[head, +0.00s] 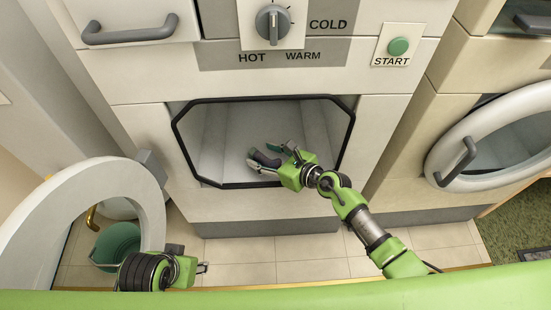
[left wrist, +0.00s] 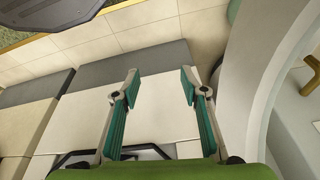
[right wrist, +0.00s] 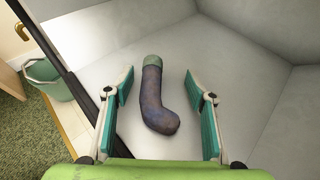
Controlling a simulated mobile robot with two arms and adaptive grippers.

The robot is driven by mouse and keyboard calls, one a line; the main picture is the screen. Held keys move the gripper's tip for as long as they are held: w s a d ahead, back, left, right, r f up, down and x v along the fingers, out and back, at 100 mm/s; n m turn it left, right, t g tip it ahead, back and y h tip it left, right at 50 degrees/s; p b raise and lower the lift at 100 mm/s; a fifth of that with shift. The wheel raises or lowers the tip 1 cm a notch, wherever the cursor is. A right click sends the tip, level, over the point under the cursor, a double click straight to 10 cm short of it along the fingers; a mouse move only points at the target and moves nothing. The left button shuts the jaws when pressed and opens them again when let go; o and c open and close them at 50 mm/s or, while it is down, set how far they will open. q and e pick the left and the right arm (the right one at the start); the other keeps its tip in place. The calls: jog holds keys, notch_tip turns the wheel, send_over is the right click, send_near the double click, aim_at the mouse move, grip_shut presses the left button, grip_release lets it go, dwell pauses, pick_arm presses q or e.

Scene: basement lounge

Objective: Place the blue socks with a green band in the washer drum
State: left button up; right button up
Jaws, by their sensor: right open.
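The blue sock with a green band (right wrist: 158,95) shows in the right wrist view, between my right gripper's spread fingers and clear of both. It is over the pale drum floor (right wrist: 235,75); whether it rests on it or is just above it I cannot tell. In the head view the sock (head: 264,158) is a small dark shape inside the washer opening. My right gripper (head: 273,156) is open and reaches into the washer drum (head: 240,125). My left gripper (left wrist: 153,85) is open and empty; it also shows at the lower left in the head view (head: 203,268).
The washer's round door (head: 80,190) stands open on the left. A green bucket (head: 118,243) is on the tiles behind it. A dark rim (head: 345,150) frames the opening. A second machine with a round door (head: 440,155) stands on the right.

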jog(key=p+v, duration=0.3)
jog(key=v, duration=0.8)
pick_arm(q)
notch_tip(320, 180, down, 12)
jog(key=s, duration=0.1)
jog(key=shift+g, duration=0.4)
pick_arm(e)
jog(key=shift+s+d+r, duration=0.25)
jog(key=shift+s+d, duration=0.1)
jog(key=shift+s, duration=0.05)
